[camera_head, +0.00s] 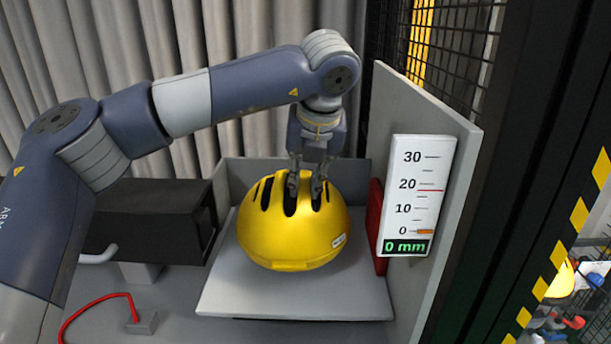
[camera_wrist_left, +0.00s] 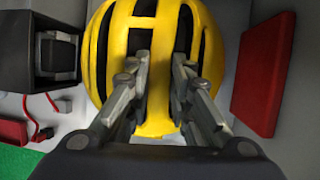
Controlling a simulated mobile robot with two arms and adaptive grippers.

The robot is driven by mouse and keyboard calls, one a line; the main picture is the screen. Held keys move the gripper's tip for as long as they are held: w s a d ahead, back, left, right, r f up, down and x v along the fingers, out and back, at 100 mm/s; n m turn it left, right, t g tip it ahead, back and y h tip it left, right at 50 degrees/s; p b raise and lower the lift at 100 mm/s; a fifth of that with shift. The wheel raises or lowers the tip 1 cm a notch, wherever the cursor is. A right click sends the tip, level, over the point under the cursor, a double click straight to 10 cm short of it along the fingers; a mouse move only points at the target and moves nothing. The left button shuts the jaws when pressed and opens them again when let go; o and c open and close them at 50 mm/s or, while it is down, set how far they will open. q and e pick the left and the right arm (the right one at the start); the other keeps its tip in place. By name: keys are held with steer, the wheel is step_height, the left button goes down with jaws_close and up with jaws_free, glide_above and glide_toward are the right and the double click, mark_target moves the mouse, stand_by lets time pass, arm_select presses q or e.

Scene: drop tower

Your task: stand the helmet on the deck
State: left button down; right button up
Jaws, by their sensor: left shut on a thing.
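The yellow helmet (camera_head: 292,238) with black vent slots is upright, dome up, on or just above the pale grey deck (camera_head: 290,300) in the head view. I cannot tell whether its underside touches the deck. My left gripper (camera_head: 305,192) reaches down from above and is shut on the helmet's top at the vents. In the left wrist view the fingers (camera_wrist_left: 163,90) reach into the vents on both sides of a yellow rib of the helmet (camera_wrist_left: 108,50). My right gripper is in neither view.
A white gauge (camera_head: 417,195) reading 0 mm is on a grey side panel (camera_head: 455,190) to the right. A red block (camera_head: 374,225) stands right of the helmet. A black box (camera_head: 150,222) is at the left, with a red cable (camera_head: 95,300) in front of it.

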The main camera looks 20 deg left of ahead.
arm_select(q)
steer(key=shift+f+b, duration=1.95)
steer(key=shift+f, duration=0.35)
steer(key=c, duration=1.4)
jaws_free()
steer(key=shift+o, duration=0.2)
step_height(320, 180, up, 11)
glide_above(306, 200)
steer(key=d, duration=0.2)
steer(key=shift+s+a, duration=0.15)
steer(key=shift+s, duration=0.25)
